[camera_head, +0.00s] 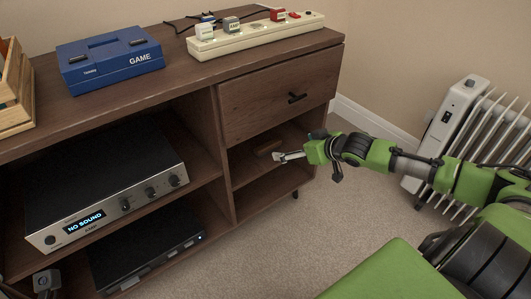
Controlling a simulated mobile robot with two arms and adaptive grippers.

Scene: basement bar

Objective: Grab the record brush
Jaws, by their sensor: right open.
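A small brown block (268,147), which looks like the record brush, lies on the shelf of the open compartment below the drawer. My right gripper (287,156) reaches into this compartment from the right. Its silver fingertips are open and just to the right of and below the brown block in the picture. I cannot tell whether they touch it. A dark grey part (46,282) at the lower left corner may belong to my left gripper; its jaws cannot be made out.
The wooden cabinet (190,83) carries a blue game case (110,62) and a power strip (258,38) with plugs. An amplifier (105,195) and a black player (150,255) fill the left shelves. A white radiator (440,130) stands right. Carpet (290,240) in front is clear.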

